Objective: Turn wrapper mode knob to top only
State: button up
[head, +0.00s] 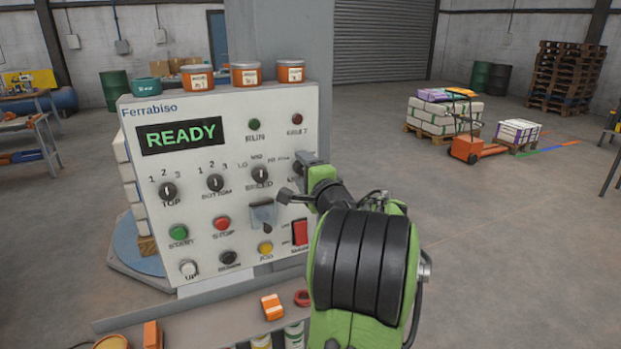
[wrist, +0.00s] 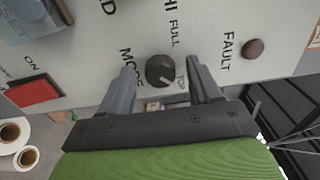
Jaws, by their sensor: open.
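The wrapper mode knob (wrist: 160,71) is a round black knob on the white panel (head: 215,255). In the wrist view the word MODE is beside it, with FULL and TOP printed around it. Which mark its pointer faces is too small to tell. My gripper (wrist: 160,75) is open, with one grey finger on each side of the knob. Gaps seem to show between the fingers and the knob.
The top (head: 168,191), bottom (head: 215,183) and speed (head: 260,175) knobs are to the left. A red switch (head: 300,232) sits below my gripper, and a fault lamp (wrist: 253,48) is near the knob.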

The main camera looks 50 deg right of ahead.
jog(key=b+v, duration=0.3)
jog(key=v, duration=1.2)
jog(key=shift+s, duration=0.2)
jog(key=shift+a+f, duration=0.1)
jog(key=shift+a, duration=0.05)
jog(key=w+a+f+n+g+y, duration=0.1)
jog(key=w+a+f+n+y, duration=0.1)
jog(key=w+a+n+y, duration=0.3)
jog(key=w+a+f+n+g+y, duration=0.1)
jog(key=a+f+n, duration=0.2)
jog(key=a, duration=0.4)
jog(key=w+a+f+n+g+y, duration=0.1)
jog(key=w+a+f+n+y, duration=0.1)
jog(key=w+a+n, duration=0.3)
jog(key=s+a+f+n+g+y, duration=0.1)
jog(key=s+a+f+n+g, duration=0.15)
jog(key=a, duration=0.35)
jog(key=s+a+f+n+g+y, duration=0.1)
jog(key=s+a+f+n, duration=0.1)
jog(key=s+a+n, duration=0.3)
jog(key=s+a+f+n+g, duration=0.3)
jog(key=s+a, duration=0.1)
jog(key=s, duration=0.3)
jog(key=shift+s+f+n+h+p, duration=0.2)
jog(key=shift+f+n+h+p, duration=0.15)
jog(key=shift+h+p, duration=0.1)
